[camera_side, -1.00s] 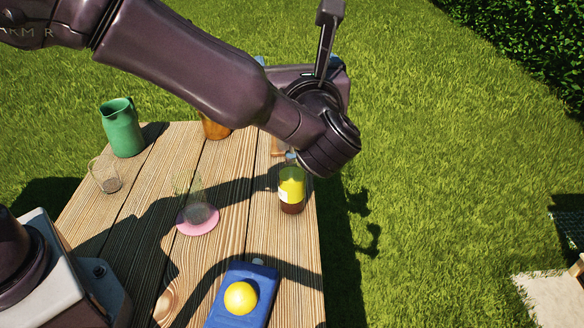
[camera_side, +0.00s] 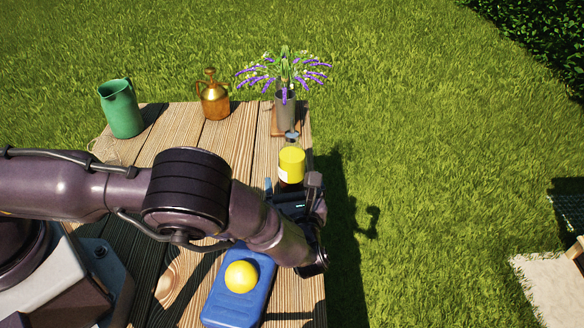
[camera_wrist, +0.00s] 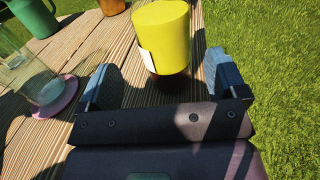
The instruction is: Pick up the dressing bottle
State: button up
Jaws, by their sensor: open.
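The dressing bottle appears to be the upright bottle with a yellow body (camera_side: 291,165), white label and dark lower part, near the table's right edge. In the wrist view the yellow bottle (camera_wrist: 162,36) stands just ahead, between the lines of the two fingers. My gripper (camera_side: 291,184) is low over the table, on the near side of the bottle. In the wrist view my gripper (camera_wrist: 162,82) is open, with one finger on each side and nothing held. My gripper hides the bottle's base in the side view.
A vase of purple flowers (camera_side: 285,106) stands behind the bottle. A copper jug (camera_side: 214,100) and green pitcher (camera_side: 122,108) are at the back. A glass (camera_wrist: 28,72) on a pink coaster (camera_wrist: 58,102) is left. A yellow ball (camera_side: 241,277) rests on a blue container (camera_side: 228,306) in front.

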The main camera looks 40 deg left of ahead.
jog(key=x, duration=0.5)
jog(key=shift+w+d+f, duration=0.2)
jog(key=shift+w, duration=0.05)
jog(key=c, duration=1.3)
jog(key=shift+o, duration=0.2)
jog(key=shift+r, duration=0.1)
